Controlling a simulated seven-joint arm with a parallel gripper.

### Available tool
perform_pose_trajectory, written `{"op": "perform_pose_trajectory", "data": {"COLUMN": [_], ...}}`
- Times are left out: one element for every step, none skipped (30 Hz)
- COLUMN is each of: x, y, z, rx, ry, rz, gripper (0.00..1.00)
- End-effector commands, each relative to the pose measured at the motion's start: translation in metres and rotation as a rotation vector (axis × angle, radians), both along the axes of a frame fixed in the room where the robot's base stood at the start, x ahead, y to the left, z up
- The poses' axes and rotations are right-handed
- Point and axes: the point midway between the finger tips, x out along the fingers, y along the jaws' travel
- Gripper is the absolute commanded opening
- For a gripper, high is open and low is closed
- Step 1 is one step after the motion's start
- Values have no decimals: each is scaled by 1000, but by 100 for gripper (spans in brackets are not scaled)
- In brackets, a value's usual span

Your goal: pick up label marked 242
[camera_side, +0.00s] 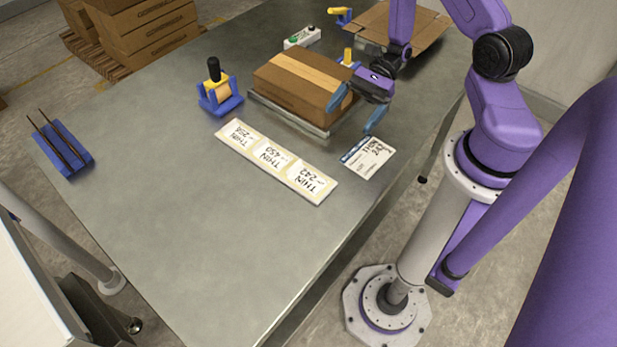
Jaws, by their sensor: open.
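The label marked 242 (309,181) is the rightmost of three white labels on a pale backing strip (327,196) lying flat on the metal table. The label marked 450 (272,157) is in the middle, and a third label (240,136), whose number is hard to read, is at the left end. My gripper (357,112) is open, with blue fingers spread apart. It is above and to the right of the strip, by the right end of the cardboard box, and holds nothing that I can see.
A taped cardboard box (305,82) sits behind the strip. A separate printed card (367,157) lies right of the strip. A blue tape dispenser (219,92), a small button box (302,37) and a blue holder with rods (62,148) are also there. The front table area (200,230) is clear.

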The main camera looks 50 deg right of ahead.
Motion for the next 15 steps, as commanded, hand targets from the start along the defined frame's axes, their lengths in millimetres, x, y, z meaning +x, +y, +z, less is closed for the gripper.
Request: {"op": "perform_pose_trajectory", "data": {"x": [-4, -4, -4, -5, -5, -4, -4, -4, -5, -4, -4, -4, -4, -4, -4], "y": [11, 17, 24, 28, 33, 40, 45, 50, 56, 61, 66, 72, 77, 81, 85], "z": [-6, -8, -11, -13, -16, -18, -20, -22, -25, -27, -29, -31, -33, -34, -37], "rx": [-8, -8, -9, -9, -10, -9, -9, -8, -9, -9, -9, -9, -9, -9, -9], "ry": [16, 18, 18, 17, 19, 17, 17, 16, 15, 14, 14, 13, 13, 13, 13], "rz": [16, 18, 18, 19, 19, 19, 19, 18, 19, 19, 19, 19, 18, 18, 18], "gripper": [100, 100, 100, 100, 100, 100, 100, 100, 100, 100, 100, 100, 100, 100, 100]}}
